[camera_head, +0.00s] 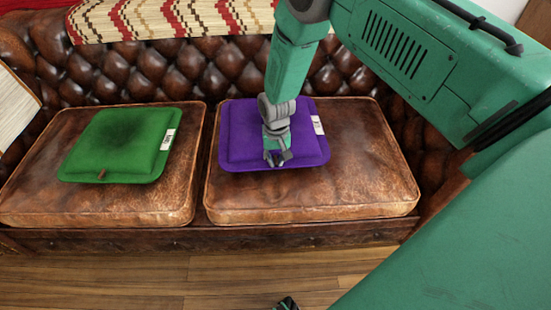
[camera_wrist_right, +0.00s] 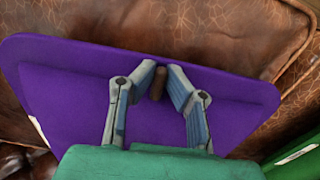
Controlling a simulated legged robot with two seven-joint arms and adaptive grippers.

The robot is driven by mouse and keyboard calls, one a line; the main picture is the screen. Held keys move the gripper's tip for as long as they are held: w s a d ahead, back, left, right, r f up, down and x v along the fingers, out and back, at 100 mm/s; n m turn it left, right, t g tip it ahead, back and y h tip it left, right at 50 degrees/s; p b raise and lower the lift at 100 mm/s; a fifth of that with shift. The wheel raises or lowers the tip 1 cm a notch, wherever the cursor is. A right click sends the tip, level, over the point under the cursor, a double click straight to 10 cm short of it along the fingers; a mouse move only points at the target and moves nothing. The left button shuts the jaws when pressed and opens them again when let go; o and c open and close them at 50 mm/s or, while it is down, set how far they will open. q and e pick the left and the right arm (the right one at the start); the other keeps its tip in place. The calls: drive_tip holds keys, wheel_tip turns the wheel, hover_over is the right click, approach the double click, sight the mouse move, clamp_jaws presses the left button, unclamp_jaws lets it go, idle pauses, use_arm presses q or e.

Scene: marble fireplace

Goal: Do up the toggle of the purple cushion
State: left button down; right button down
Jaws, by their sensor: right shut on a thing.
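The purple cushion (camera_head: 240,135) lies on the right seat pad of a leather sofa. A white label (camera_head: 317,125) is on its right side. My right gripper (camera_head: 278,160) reaches down over the cushion's front edge. In the right wrist view its fingers (camera_wrist_right: 163,90) are shut on a small brown toggle (camera_wrist_right: 157,84) near the edge of the purple cushion (camera_wrist_right: 75,95). In the head view the gripper hides the toggle. Whether the toggle sits in a loop cannot be told.
A green cushion (camera_head: 115,145) with a brown toggle (camera_head: 101,175) at its front lies on the left seat pad (camera_head: 40,195). The tufted backrest (camera_head: 200,70) rises behind, with a patterned throw (camera_head: 150,18) on top. Wooden floor (camera_head: 150,280) is clear in front.

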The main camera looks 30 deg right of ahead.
sight(276, 160)
drive_tip(key=c, duration=1.6)
unclamp_jaws()
drive_tip(key=shift+w+r, duration=0.1)
drive_tip(key=shift+r, duration=0.1)
wheel_tip(276, 160, up, 11)
drive_tip(key=shift+r, duration=0.2)
